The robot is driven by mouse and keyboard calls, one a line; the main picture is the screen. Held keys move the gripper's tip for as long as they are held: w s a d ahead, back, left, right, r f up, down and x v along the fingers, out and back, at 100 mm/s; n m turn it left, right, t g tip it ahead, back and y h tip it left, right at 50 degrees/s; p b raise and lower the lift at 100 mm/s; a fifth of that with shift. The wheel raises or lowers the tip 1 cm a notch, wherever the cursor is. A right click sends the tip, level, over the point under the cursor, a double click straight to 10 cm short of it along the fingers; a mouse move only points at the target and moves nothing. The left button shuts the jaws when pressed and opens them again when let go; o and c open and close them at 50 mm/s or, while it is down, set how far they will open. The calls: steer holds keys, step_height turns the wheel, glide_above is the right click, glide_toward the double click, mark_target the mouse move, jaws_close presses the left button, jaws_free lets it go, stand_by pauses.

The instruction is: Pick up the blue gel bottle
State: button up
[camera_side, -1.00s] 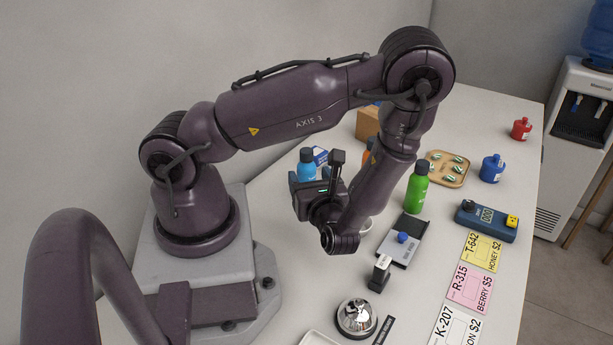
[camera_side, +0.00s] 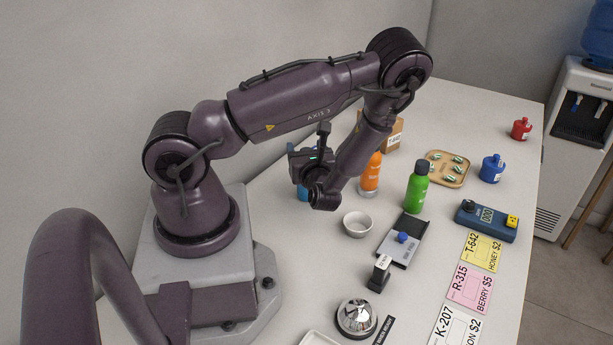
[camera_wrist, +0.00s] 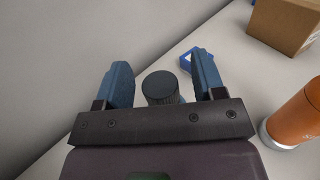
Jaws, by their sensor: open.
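The blue gel bottle, light blue with a black cap, is mostly hidden behind my gripper in the side view; a bit of its blue body (camera_side: 303,194) shows below. In the wrist view its cap (camera_wrist: 160,88) lies between the two fingers, with gaps on both sides. My gripper (camera_wrist: 160,68) is open and empty, with its fingers astride the cap. In the side view my gripper (camera_side: 300,163) is over the bottle's top. Whether the fingers reach below the cap is not clear.
An orange bottle (camera_side: 371,172) stands just right of my gripper, with a cardboard box (camera_side: 393,138) behind it. A small blue-and-white box (camera_wrist: 186,61) lies close beyond the bottle. A white bowl (camera_side: 357,224) and a green bottle (camera_side: 416,192) stand nearer and to the right. A wall rises behind.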

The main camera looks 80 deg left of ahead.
steer(key=shift+a, duration=0.65)
jaws_close()
steer(key=shift+r, duration=0.1)
